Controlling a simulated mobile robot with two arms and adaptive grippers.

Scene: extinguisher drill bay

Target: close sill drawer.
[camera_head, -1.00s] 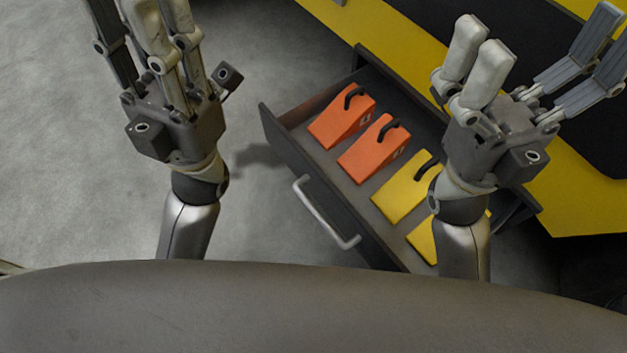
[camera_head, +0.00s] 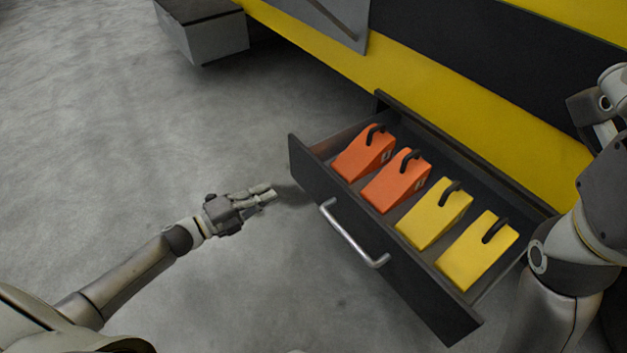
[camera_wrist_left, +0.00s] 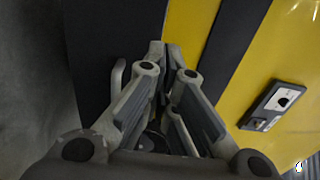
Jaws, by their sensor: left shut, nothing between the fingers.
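The sill drawer (camera_head: 410,292) is pulled out from the yellow and black sill (camera_head: 450,115), with a dark front and a silver bar handle (camera_head: 352,238). It holds two orange wedges (camera_head: 362,155) and two yellow wedges (camera_head: 433,215), all with black loops. My left gripper (camera_head: 272,193) is shut and empty, left of the drawer front and apart from the handle in the head view. In the left wrist view, its fingers (camera_wrist_left: 167,52) meet, with a pale handle-like bar (camera_wrist_left: 118,76) to their left. My right gripper (camera_head: 603,110) is partly cut off at the right edge; its fingertips are hidden.
A grey box-like step (camera_head: 205,35) and a grey panel (camera_head: 325,18) are along the sill at the top. Open grey concrete floor (camera_head: 110,110) lies left of the drawer. A small dark device (camera_wrist_left: 272,105) sits on the yellow surface in the left wrist view.

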